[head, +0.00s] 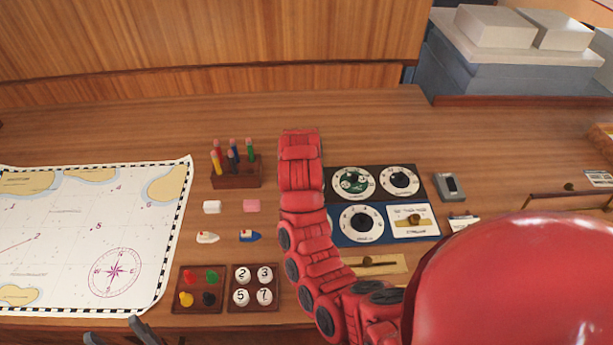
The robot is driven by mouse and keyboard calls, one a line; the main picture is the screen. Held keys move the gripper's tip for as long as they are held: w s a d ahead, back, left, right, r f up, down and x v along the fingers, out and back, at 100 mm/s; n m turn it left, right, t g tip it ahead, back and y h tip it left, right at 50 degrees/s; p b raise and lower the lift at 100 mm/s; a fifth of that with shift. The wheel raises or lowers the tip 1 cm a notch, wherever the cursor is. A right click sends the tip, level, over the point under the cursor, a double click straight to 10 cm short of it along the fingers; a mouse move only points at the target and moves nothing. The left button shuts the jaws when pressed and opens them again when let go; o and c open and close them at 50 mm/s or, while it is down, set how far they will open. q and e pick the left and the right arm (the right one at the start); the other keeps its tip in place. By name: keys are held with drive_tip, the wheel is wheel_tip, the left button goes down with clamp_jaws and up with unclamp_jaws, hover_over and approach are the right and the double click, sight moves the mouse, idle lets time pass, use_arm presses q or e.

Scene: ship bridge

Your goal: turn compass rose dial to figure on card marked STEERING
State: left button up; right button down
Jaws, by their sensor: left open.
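A dark panel (378,168) on the desk carries a round dial with a green centre (354,183), which looks like the compass rose dial, and a plainer white dial (399,181). Their figures are too small to read. A blue panel below carries another white dial (361,223) and a white plate with a brass lever (413,230). Small cards lie to the right, one near the panels (463,222) and one at the far right (599,178). I cannot read which is marked STEERING. My left gripper (118,336) is open and empty at the bottom left, far from the dials.
A chart (60,215) covers the desk's left. Pens stand in a wooden holder (236,178). Toy boats (250,236), erasers (252,206) and two trays (198,307) (254,309) sit mid-left. A grey device (450,187) is right of the panels. Red jointed parts cover the centre and lower right.

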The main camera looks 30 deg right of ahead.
idle(0.5)
drive_tip(key=c, duration=0.6)
unclamp_jaws()
drive_tip(key=shift+c, duration=0.2)
drive_tip(key=shift+a+r+p, duration=0.1)
drive_tip(key=shift+r+p, duration=0.2)
drive_tip(key=shift+r, duration=0.05)
drive_tip(key=p+v, duration=0.4)
drive_tip(key=v, duration=1.2)
drive_tip(key=shift+r, duration=0.25)
drive_tip(key=shift+s+a, duration=0.15)
drive_tip(key=shift+s, duration=0.1)
